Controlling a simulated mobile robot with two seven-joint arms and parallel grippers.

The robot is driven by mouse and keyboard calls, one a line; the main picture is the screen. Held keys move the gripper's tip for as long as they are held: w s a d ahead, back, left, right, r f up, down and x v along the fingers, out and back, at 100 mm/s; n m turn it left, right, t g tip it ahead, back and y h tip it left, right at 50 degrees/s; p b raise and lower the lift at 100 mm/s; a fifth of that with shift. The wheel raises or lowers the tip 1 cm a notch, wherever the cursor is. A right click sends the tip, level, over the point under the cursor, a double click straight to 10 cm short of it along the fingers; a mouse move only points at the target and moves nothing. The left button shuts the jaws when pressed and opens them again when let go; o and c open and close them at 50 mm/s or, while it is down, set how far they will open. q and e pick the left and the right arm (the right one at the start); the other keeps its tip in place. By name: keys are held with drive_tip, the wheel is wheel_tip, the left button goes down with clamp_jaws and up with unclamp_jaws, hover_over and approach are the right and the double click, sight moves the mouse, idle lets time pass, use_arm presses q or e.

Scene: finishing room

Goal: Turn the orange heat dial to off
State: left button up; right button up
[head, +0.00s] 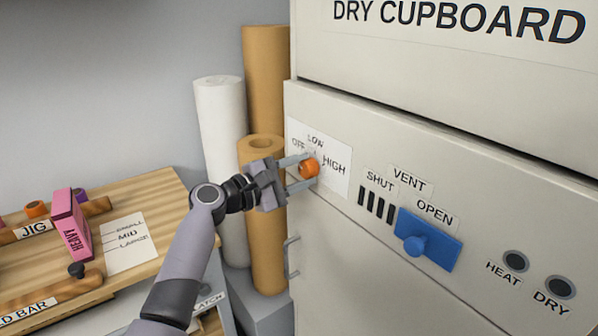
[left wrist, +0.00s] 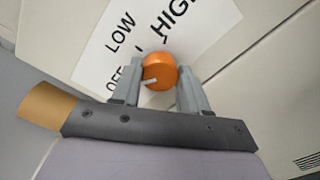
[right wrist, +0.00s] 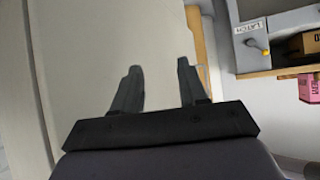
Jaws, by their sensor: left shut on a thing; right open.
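The orange heat dial (head: 309,168) is on the dry cupboard's front, over a white label plate (head: 336,178) reading OFF, LOW and HIGH. My left gripper (head: 306,170) is shut on the dial, one finger on each side. In the left wrist view the dial (left wrist: 161,68) sits between the fingertips. Its white pointer (left wrist: 149,80) points left and slightly down, on the side where OFF is printed. My right gripper (right wrist: 158,67) is open and empty in the right wrist view, and it is out of the head view.
Right of the dial are a blue vent slider (head: 436,240) by OPEN and two dark round buttons (head: 515,261). Paper rolls (head: 220,130) stand left of the cupboard.

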idle(0.3)
use_arm(q)
drive_tip(key=o, duration=1.1)
drive_tip(key=shift+c, duration=0.2)
drive_tip(key=shift+a, duration=0.1)
drive_tip(key=v, duration=0.7)
drive_tip(key=shift+b, duration=0.45)
drive_tip(key=shift+f, duration=0.1)
